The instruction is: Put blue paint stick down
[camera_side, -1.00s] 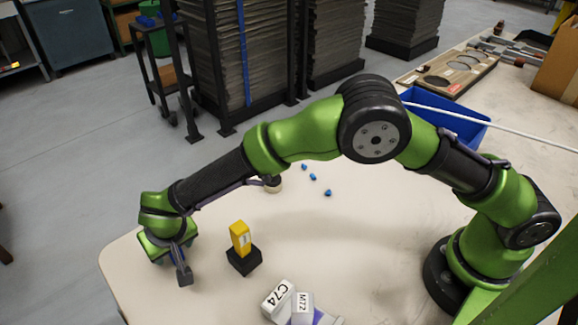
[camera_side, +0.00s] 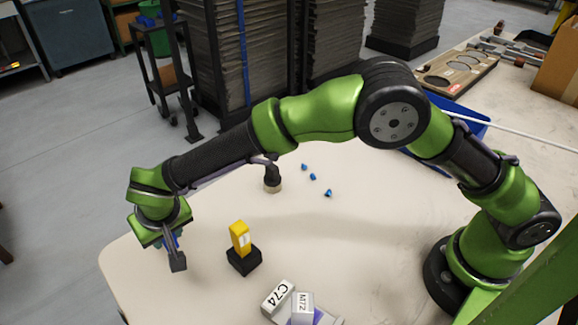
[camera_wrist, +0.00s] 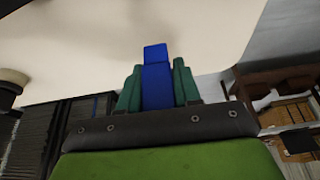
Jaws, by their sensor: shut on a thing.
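The blue paint stick (camera_wrist: 157,82) is in my gripper (camera_wrist: 157,88), gripped between the two green fingers in the wrist view, with its squared end sticking out past them. In the side view my gripper (camera_side: 174,254) hangs at the left end of the table, and only a small blue part of the stick (camera_side: 170,242) shows behind the fingers. The gap between the stick and the table cannot be told clearly.
A yellow stick (camera_side: 240,237) stands upright in a black block (camera_side: 243,261) right of my gripper. Small blue pieces (camera_side: 313,177) lie mid-table. A blue bin (camera_side: 462,125) sits further back.

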